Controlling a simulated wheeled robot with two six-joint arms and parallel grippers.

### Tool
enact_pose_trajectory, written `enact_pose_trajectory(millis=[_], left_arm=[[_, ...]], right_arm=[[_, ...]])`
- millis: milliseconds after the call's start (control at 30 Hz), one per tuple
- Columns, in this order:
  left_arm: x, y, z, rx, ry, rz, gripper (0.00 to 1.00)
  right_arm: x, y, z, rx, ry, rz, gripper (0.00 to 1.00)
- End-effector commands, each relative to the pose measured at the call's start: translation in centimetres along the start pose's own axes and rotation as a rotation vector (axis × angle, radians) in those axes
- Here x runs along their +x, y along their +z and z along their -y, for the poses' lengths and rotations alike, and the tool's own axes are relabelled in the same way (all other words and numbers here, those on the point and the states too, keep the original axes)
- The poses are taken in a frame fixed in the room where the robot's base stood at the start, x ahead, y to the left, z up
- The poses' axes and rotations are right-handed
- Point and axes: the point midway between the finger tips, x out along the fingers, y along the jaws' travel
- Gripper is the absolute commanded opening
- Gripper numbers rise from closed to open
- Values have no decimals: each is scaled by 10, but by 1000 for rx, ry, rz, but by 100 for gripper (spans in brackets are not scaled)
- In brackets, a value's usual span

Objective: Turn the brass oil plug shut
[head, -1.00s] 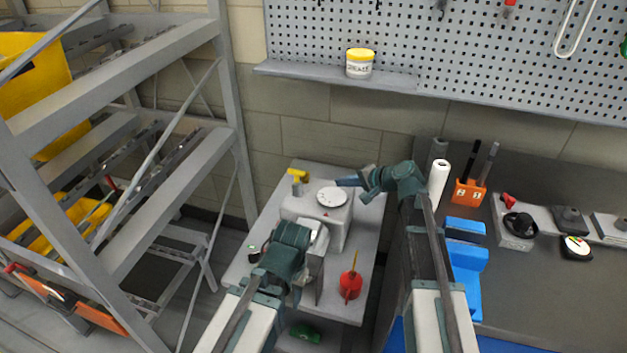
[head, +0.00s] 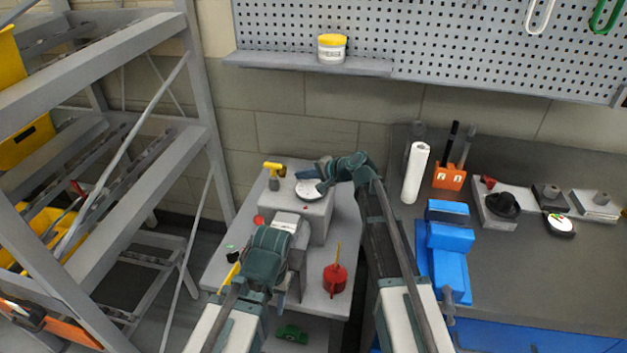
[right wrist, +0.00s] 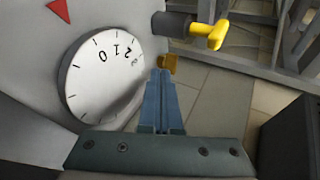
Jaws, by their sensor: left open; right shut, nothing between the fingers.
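A small brass piece (right wrist: 168,63), which looks like the oil plug, shows just past my right fingertips in the right wrist view. I cannot tell whether they touch it. My right gripper (right wrist: 160,75) is shut and empty, beside the white numbered dial (right wrist: 103,78). In the head view my right gripper (head: 304,170) reaches over the back of the grey housing (head: 318,222), behind the dial (head: 310,189); the plug cannot be made out there. My left gripper (head: 281,290) is open at the housing's front left, its fingers mostly hidden.
A yellow handle (head: 272,166) stands left of the dial; it also shows in the right wrist view (right wrist: 209,35). A red oil can (head: 335,279) stands on the bench's right. A grey rack (head: 195,100) stands left, a blue vise (head: 447,250) right.

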Motion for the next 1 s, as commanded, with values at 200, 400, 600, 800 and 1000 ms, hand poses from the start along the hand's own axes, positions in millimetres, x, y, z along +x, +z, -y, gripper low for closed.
enact_pose_trajectory(millis=[200, 400, 600, 800, 1000], left_arm=[[8, 0, -1, 0, 0, 0, 50], [8, 0, -1, 0, 0, 0, 50], [8, 0, -1, 0, 0, 0, 50], [8, 0, -1, 0, 0, 0, 50], [8, 0, -1, 0, 0, 0, 50]], right_arm=[[35, -1, 11, -1, 0, 1, 0], [49, -1, 18, -1, 0, 0, 0], [52, 0, 20, 0, 0, 0, 0], [52, 0, 20, 0, 0, -1, 0], [52, 2, 20, 10, -1, -17, 0]])
